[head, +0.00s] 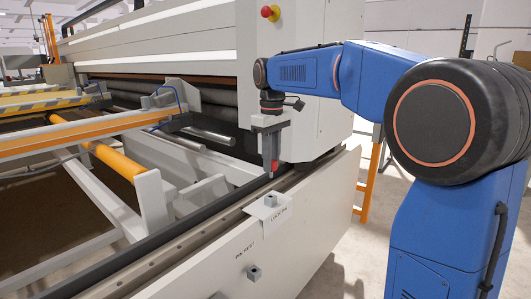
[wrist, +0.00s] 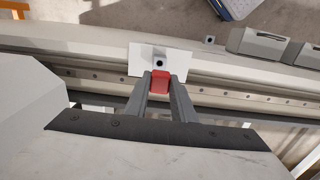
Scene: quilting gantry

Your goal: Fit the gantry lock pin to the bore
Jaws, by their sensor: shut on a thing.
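My gripper (head: 269,150) points down above the machine's side rail. It is shut on the red lock pin (head: 275,166), whose lower end shows below the fingers. In the wrist view the red pin (wrist: 160,81) sits between the two grey fingertips (wrist: 160,86). The bore is in a small grey block (head: 270,200) on a white plate marked "LOCK PIN" (head: 278,215). In the wrist view the bore block (wrist: 159,58), with a dark hole, lies just beyond the pin. In the head view the pin is above and apart from the block. The pin's lower tip is hard to make out.
A second small grey socket (head: 254,272), marked "PIN REST", is on the rail's front face and looks empty. The white machine housing (head: 310,100) stands close behind my gripper. A red stop button (head: 269,12) is on it. The floor right of the rail is open.

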